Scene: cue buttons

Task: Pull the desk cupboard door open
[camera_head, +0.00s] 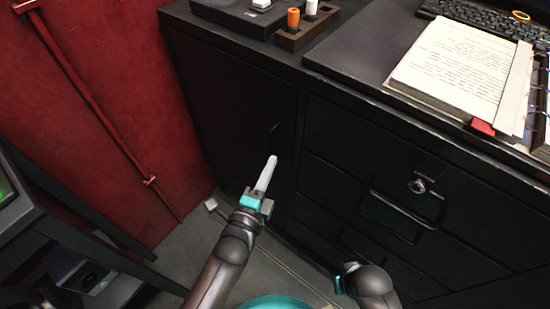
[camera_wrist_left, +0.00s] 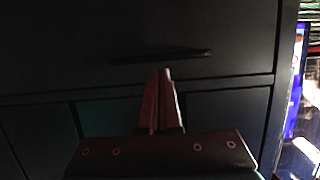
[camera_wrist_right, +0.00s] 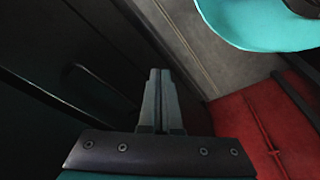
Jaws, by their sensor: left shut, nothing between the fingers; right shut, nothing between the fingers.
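The black cupboard door (camera_head: 225,105) is the left part of the desk front and looks flush with it. Its slim dark handle (camera_head: 274,130) is near the door's right edge; it also shows as a bar in the left wrist view (camera_wrist_left: 160,57). My left gripper (camera_head: 272,160) is shut and empty, its tips in front of the door close to the handle. I cannot tell whether they touch it. My right gripper is low by the drawers, its fingers mostly hidden in the head view; the right wrist view shows it shut and empty (camera_wrist_right: 159,72).
Drawers with a metal handle (camera_head: 403,209) and a lock (camera_head: 417,186) are right of the door. An open book (camera_head: 455,65) and a small block holder (camera_head: 290,40) are on the desktop. A red wall (camera_head: 100,110) stands left. Grey floor (camera_head: 262,270) lies below.

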